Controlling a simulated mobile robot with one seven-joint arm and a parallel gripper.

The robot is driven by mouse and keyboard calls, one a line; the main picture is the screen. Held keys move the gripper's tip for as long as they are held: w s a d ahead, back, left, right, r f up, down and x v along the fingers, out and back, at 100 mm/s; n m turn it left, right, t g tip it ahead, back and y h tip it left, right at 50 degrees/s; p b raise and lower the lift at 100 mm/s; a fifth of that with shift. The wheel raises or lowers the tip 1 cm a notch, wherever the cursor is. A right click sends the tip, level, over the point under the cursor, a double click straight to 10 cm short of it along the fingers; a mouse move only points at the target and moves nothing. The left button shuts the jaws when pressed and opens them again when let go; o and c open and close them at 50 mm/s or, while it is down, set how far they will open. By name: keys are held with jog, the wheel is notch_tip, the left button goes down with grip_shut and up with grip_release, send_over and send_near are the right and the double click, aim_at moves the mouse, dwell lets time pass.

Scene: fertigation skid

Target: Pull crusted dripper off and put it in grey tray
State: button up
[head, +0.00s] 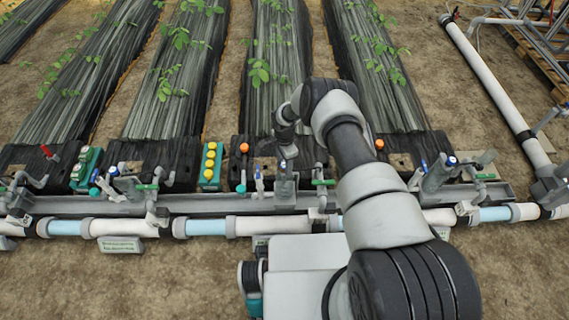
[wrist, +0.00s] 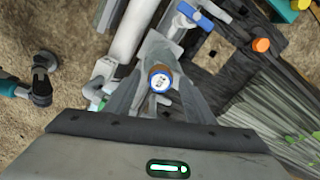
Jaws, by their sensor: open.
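My gripper (head: 288,154) points down above the pipe row, near a grey upright block (head: 285,190). In the wrist view its two grey fingers (wrist: 160,82) stand open on either side of a small round cap (wrist: 160,80) with a white face and a blue and orange rim. I cannot tell whether the fingers touch it, or whether this is the crusted dripper; no crust shows clearly. A long grey trough (head: 232,203) runs behind the white pipe; I cannot tell whether it is the grey tray.
A teal holder with yellow balls (head: 210,165) and an orange knob (head: 244,148) stand left of my gripper. A blue-handled valve (wrist: 190,12) lies close ahead in the wrist view. White pipe (head: 270,225) crosses in front. Black-covered plant beds (head: 175,80) lie behind; bare soil is in front.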

aim_at(284, 165)
grip_shut()
dwell(0.5)
jog(key=shift+r, duration=0.15)
jog(key=shift+r+p, duration=0.7)
jog(key=shift+r, duration=0.75)
jog(key=shift+r+p, duration=1.1)
jog(key=shift+r, duration=0.95)
